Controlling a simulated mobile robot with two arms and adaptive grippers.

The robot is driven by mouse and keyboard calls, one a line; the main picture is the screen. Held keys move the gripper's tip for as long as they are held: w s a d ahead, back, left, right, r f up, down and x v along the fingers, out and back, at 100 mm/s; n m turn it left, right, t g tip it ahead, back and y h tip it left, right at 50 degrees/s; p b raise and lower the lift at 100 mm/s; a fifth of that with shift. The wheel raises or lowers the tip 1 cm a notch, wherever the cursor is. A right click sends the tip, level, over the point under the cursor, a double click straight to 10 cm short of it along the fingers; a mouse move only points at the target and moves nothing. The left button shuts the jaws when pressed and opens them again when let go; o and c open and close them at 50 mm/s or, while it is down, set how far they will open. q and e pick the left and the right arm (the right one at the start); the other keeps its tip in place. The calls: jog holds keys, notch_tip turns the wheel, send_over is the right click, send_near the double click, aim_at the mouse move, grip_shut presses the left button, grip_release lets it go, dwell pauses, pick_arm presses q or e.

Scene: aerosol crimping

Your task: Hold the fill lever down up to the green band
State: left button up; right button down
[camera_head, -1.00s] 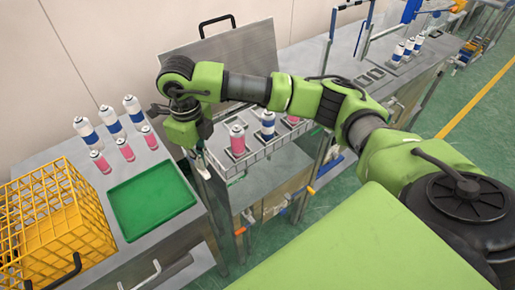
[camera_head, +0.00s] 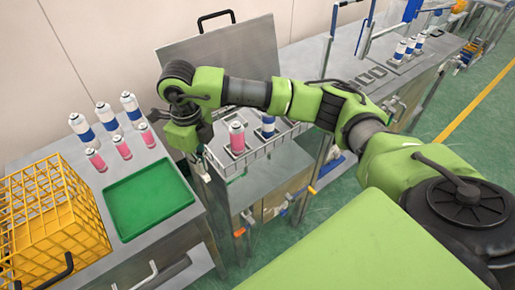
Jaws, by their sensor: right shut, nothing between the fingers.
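My right gripper (camera_head: 202,168) points down at the left end of the wire-sided tray (camera_head: 262,152), above the gap between two metal benches. It is shut and empty. My right arm crosses the picture above the tray. A pink can (camera_head: 237,138) and a blue-and-white can (camera_head: 267,128) stand upright in the tray. I cannot make out the fill lever or its green band; the gripper and arm hide part of that area. Small orange-tipped handles (camera_head: 240,232) show on the bench front below. My left gripper is not in view.
A green tray (camera_head: 150,200) and a yellow crate (camera_head: 52,225) lie on the left bench. Several pink and blue-and-white cans (camera_head: 108,116) stand behind them. A tilted metal panel (camera_head: 225,48) rises behind my arm. More cans (camera_head: 410,48) stand on the far-right bench.

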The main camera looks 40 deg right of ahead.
jog(key=shift+f+b, duration=1.45)
jog(key=shift+f, duration=0.35)
dwell(6.2)
